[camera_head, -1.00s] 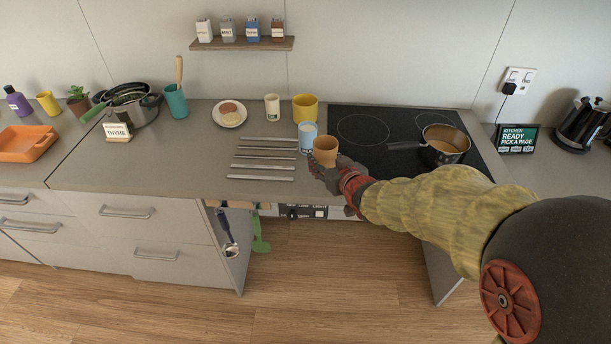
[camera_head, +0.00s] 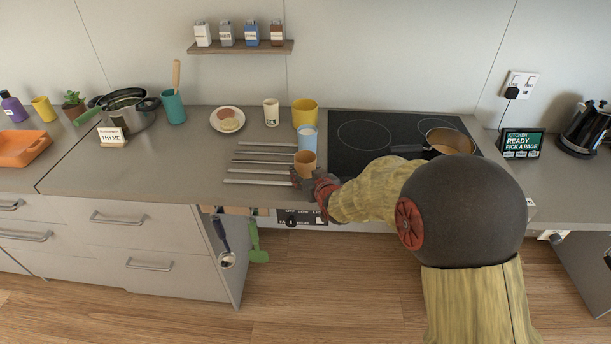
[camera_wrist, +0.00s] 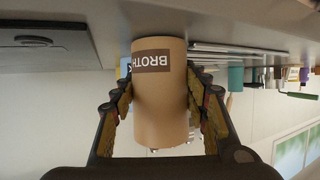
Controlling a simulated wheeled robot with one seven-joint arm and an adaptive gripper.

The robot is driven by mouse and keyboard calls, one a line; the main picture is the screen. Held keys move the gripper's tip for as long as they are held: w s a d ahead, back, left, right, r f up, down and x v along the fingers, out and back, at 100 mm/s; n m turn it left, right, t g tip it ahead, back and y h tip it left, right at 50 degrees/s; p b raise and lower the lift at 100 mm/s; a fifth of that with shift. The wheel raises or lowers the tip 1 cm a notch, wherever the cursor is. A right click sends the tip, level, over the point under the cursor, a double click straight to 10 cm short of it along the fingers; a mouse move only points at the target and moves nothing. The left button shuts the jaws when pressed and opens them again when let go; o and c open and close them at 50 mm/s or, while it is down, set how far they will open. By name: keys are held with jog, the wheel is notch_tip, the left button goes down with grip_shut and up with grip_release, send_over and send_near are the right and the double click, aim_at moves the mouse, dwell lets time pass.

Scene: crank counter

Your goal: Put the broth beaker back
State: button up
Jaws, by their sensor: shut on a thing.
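The broth beaker is a tan cup (camera_head: 306,164) at the front of the counter, left of the hob. In the wrist view the broth beaker (camera_wrist: 160,105) shows its dark "BROTH" label, upside down in the picture. My gripper (camera_head: 308,178) is shut on it, with one finger on each side in the wrist view. The beaker looks upright, low at the counter top; I cannot tell whether its base touches. A light blue beaker (camera_head: 308,139) stands just behind it.
Several metal bars (camera_head: 262,170) lie on the counter left of the beaker. A yellow pot (camera_head: 305,112) and a cream cup (camera_head: 271,113) stand behind. Counter left of the bars is clear.

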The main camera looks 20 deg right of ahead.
jog(key=o, duration=1.4)
jog(key=shift+f, duration=0.15)
jog(key=shift+o, duration=0.4)
jog(key=shift+s+r, duration=0.2)
jog(key=shift+r, duration=0.1)
jog(key=s+d+r+g+h+p, duration=0.1)
jog(key=s+r+g+p, duration=0.1)
jog(key=s+r, duration=0.6)
jog(key=s+d+r+g+h+p, duration=0.15)
jog(key=s+r, duration=0.25)
jog(key=s, duration=0.8)
jog(key=s+a+r+g, duration=0.1)
jog(key=s+g, duration=0.1)
jog(key=s, duration=0.8)
jog(key=s+a+r+m+g+y, duration=0.1)
jog(key=s+r+g, duration=0.1)
jog(key=s, duration=0.8)
jog(key=shift+s+a+r, duration=0.2)
jog(key=shift+a+r, duration=0.05)
jog(key=shift+r, duration=0.05)
jog(key=shift+y, duration=0.25)
